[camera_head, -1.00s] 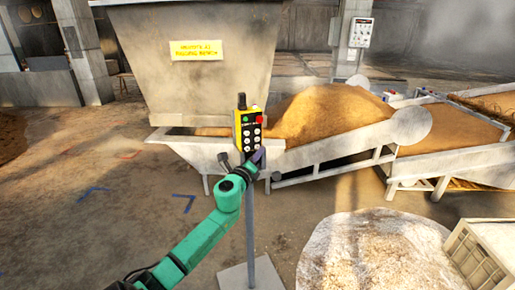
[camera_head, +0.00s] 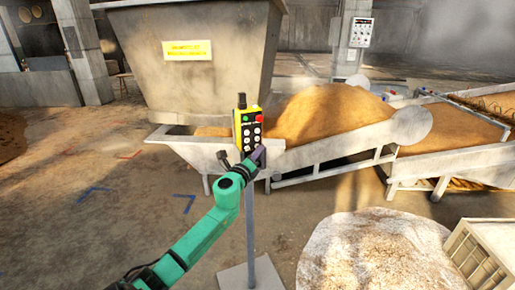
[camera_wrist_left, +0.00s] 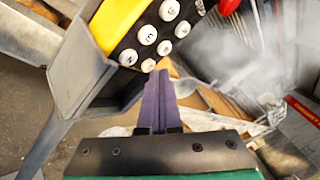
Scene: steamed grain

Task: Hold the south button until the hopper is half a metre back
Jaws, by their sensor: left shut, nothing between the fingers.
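The yellow and black control pendant (camera_head: 248,130) stands on a grey post in the middle of the head view. It has rows of white buttons and a red one at its top right. The grey hopper (camera_head: 140,80) with a yellow label hangs behind it to the left. My left gripper (camera_head: 261,150) is shut and empty at the pendant's lower right. In the left wrist view its purple fingertips (camera_wrist_left: 159,75) are close beside the lowest visible white button (camera_wrist_left: 148,65). I cannot tell whether they touch it, nor read its letter. My right gripper is out of view.
A grain heap (camera_head: 330,112) lies on the conveyor frame (camera_head: 335,150) behind the pendant. A pale sack or mound (camera_head: 370,255) and a slatted crate (camera_head: 480,250) are at the lower right. The floor at left is open, with blue and red marks.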

